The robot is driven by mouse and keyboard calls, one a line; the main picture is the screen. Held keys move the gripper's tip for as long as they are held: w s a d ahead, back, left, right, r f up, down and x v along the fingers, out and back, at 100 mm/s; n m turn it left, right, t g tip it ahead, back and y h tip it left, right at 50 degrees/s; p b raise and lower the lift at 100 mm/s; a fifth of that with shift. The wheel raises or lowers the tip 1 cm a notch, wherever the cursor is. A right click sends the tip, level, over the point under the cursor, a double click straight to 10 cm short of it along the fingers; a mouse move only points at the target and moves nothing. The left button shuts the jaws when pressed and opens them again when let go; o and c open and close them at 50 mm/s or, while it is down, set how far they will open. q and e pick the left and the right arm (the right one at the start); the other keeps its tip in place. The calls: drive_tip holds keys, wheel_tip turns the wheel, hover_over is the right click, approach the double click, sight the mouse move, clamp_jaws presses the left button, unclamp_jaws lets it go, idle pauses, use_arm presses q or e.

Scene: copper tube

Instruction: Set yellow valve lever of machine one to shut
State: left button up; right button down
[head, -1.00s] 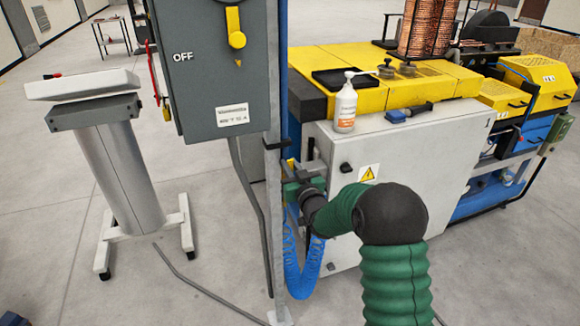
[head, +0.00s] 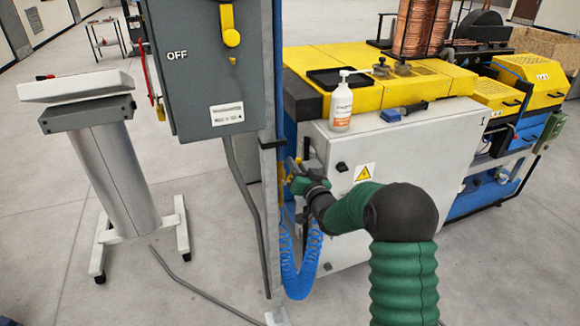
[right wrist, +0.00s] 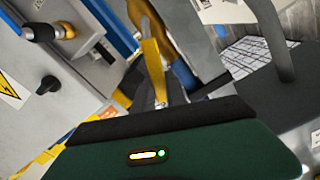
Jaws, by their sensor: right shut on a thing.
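My right gripper (head: 291,172), at the end of the green-sleeved arm, is at the near left corner of the machine (head: 400,150), a light grey cabinet with a yellow top. In the right wrist view the gripper (right wrist: 166,98) is shut on the yellow valve lever (right wrist: 153,68), a narrow strip running upward from the fingertips. A brass-coloured valve body or pipe (right wrist: 165,32) and a blue part show behind it. In the head view the lever is mostly hidden by the gripper and post. My left gripper is not in view.
A grey switch box (head: 205,75) marked OFF with its own yellow handle (head: 229,28) hangs on a post (head: 272,210) left of the gripper. A blue coiled hose (head: 298,270) hangs below. A white bottle (head: 341,105) stands on the machine. A pedestal (head: 110,170) stands left.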

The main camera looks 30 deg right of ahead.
drive_tip(key=s+d+f+m, duration=0.1)
drive_tip(key=d+f+m, duration=0.4)
drive_tip(key=m, duration=0.8)
drive_tip(key=shift+s+f, duration=0.2)
drive_tip(key=shift+f, duration=1.25)
drive_tip(key=shift+m, duration=0.3)
drive_tip(key=c, duration=1.6)
unclamp_jaws()
drive_tip(key=shift+o, duration=1.2)
drive_tip(key=shift+p, duration=0.3)
drive_tip(key=v, duration=1.6)
drive_tip(key=shift+s, duration=0.3)
